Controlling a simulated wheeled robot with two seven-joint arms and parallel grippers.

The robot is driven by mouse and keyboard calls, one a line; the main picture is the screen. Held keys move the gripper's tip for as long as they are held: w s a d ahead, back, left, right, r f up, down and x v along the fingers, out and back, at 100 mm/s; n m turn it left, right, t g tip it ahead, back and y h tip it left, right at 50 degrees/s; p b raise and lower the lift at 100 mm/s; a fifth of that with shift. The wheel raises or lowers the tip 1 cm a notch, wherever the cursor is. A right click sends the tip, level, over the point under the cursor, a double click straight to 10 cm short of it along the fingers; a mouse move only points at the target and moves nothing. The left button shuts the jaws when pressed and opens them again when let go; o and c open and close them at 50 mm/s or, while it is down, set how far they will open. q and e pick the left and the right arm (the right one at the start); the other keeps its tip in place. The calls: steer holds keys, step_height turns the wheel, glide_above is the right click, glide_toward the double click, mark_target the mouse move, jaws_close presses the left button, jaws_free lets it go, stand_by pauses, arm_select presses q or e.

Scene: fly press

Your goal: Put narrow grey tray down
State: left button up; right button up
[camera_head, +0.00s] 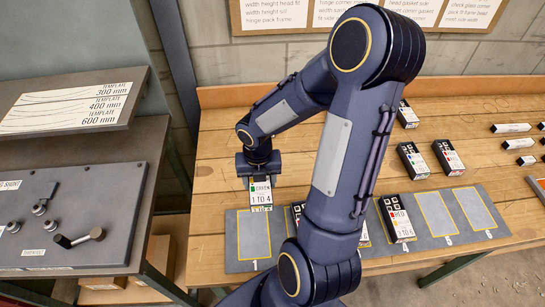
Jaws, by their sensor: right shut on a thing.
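My right gripper (258,166) is shut on a small narrow tray (261,193) with a white label reading "GREEN 1 TO 4". The gripper hides the tray's far end, and its grey colour cannot be made out. The tray is over the wooden bench (212,182), just behind the front mat's first slot; I cannot tell whether it touches the bench. The grey mat (440,214) has yellow-outlined numbered slots. Slot 1 (253,235) looks empty. My left gripper is not in view.
A black box labelled RED (396,217) lies on the mat. Other dark labelled boxes (448,157) lie behind it, and small white-topped blocks (511,128) are at the right. My arm hides the mat's middle. A grey cabinet (75,215) stands left.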

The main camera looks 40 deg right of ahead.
steer(key=w+d+f+b, duration=0.1)
steer(key=w+f, duration=0.1)
steer(key=w, duration=0.1)
steer(key=w+d+f, duration=0.2)
steer(key=w+f, duration=0.1)
steer(key=w, duration=0.1)
steer(key=w+d+f+b, duration=0.1)
steer(key=w+d+f, duration=0.1)
steer(key=w+f, duration=0.1)
steer(key=shift+w+d+f+b, duration=0.15)
steer(key=shift+w+f+b, duration=0.05)
steer(key=shift+w+b, duration=0.15)
steer(key=shift+w+d+f, duration=0.25)
steer(key=shift+w+f, duration=0.05)
steer(key=shift+w, duration=0.05)
steer(key=f+b, duration=0.3)
steer(key=f, duration=0.1)
steer(key=shift+w+d, duration=0.15)
steer(key=shift+w, duration=0.2)
steer(key=shift+r, duration=0.1)
